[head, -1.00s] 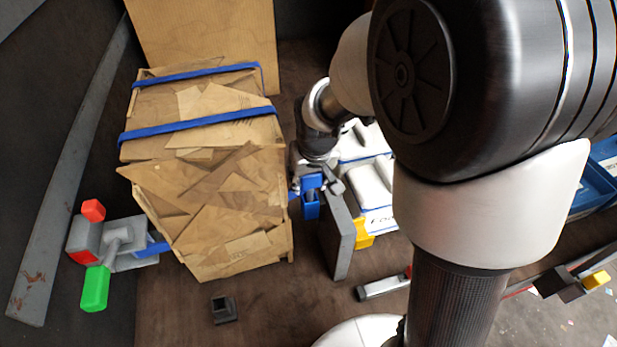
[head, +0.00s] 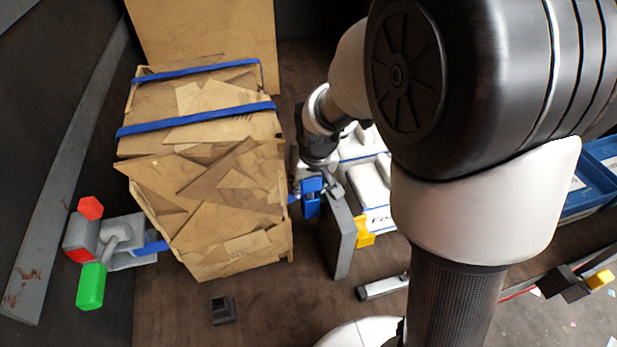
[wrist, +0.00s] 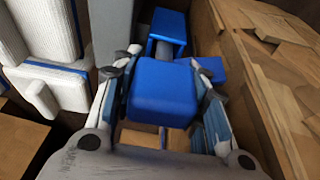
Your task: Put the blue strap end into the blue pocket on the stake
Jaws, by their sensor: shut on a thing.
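My gripper (wrist: 165,78) is shut on the blue strap end (wrist: 165,95), a blue block between its two fingers in the wrist view. In the head view my gripper (head: 318,175) and the strap end (head: 312,185) are right of the box stack. The blue pocket (head: 311,207) shows directly below the strap end, beside the grey stake (head: 338,240). The wrist view shows the pocket (wrist: 168,27) just beyond the block. Whether the block touches or enters the pocket cannot be told. A blue strap (wrist: 213,68) runs from the block's side towards the cardboard.
The cardboard stack (head: 215,205), with two blue straps over its top, stands close left of my gripper. A ratchet with red and green handles (head: 91,286) is at its far left. White strapped packs (head: 368,185) and a yellow part (head: 364,236) lie right of the stake.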

